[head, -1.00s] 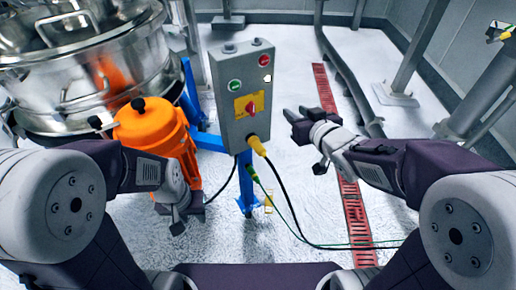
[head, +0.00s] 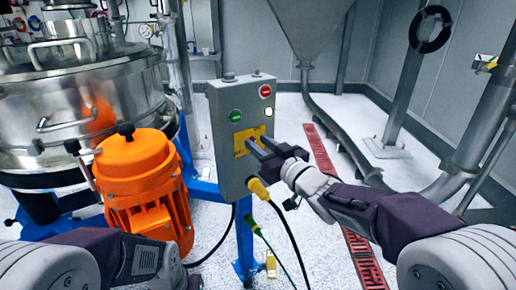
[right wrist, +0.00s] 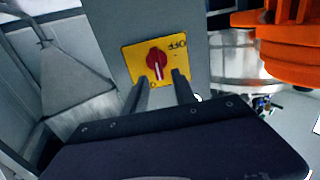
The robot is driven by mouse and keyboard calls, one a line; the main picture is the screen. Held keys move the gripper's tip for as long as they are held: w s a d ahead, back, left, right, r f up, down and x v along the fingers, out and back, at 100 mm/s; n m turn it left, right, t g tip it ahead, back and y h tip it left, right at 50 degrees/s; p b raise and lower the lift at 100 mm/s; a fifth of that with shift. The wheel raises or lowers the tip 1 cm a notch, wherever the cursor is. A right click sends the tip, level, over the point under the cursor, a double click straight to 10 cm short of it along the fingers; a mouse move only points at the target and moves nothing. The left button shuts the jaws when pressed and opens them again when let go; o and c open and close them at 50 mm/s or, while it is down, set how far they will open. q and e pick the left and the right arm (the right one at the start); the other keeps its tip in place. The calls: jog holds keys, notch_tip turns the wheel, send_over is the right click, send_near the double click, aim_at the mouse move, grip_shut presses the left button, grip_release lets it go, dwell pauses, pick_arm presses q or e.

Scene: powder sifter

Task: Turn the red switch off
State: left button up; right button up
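The red switch (right wrist: 157,62) is a rotary knob on a yellow plate (right wrist: 133,66), with "OFF" lettering at the plate's upper right in the right wrist view. The plate (head: 239,146) is on the front of a grey control box (head: 228,112); in the head view my fingers hide the knob. My right gripper (head: 256,146) points at the plate from the right. In the right wrist view its two fingers (right wrist: 162,80) are apart with nothing between them, just short of the knob; contact is not visible. My left arm is low at the left, its fingers out of view.
The box also bears a green button (head: 235,116) and a red button (head: 265,91). A yellow plug (head: 258,188) with a black cable hangs below. An orange motor (head: 140,170) and a steel sifter (head: 65,100) stand left. A red floor grate (head: 360,255) lies right.

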jog(key=shift+w+a, duration=0.25)
jog(key=shift+w, duration=0.2)
grip_shut()
